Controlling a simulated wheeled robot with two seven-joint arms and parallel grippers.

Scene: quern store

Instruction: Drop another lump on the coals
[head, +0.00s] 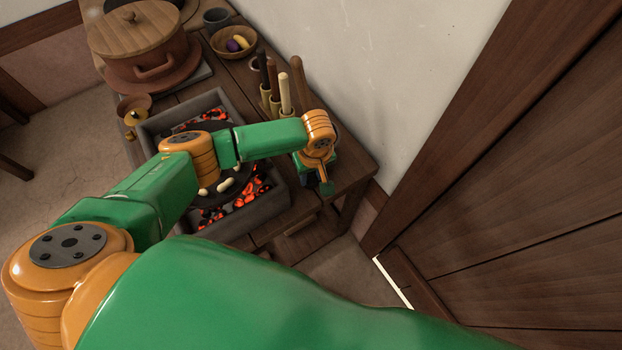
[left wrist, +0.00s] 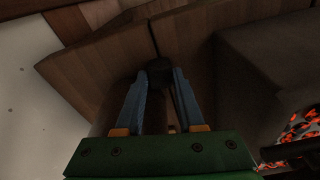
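Red glowing coals (head: 250,193) lie in a grey stone trough (head: 270,208), around and under a dark round pan (head: 232,203) with pale pieces on it. The coals also show at the right edge of the left wrist view (left wrist: 303,124). My left gripper (head: 318,180) is over the table to the right of the trough, mostly hidden by its own wrist in the head view. In the left wrist view its blue fingers (left wrist: 161,78) close on a small dark lump (left wrist: 160,69), above the wooden tabletop (left wrist: 105,65). My right gripper is not in view.
Upright wooden-handled tools (head: 285,95) stand behind the trough by the wall. A wooden door (head: 540,190) is at right.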

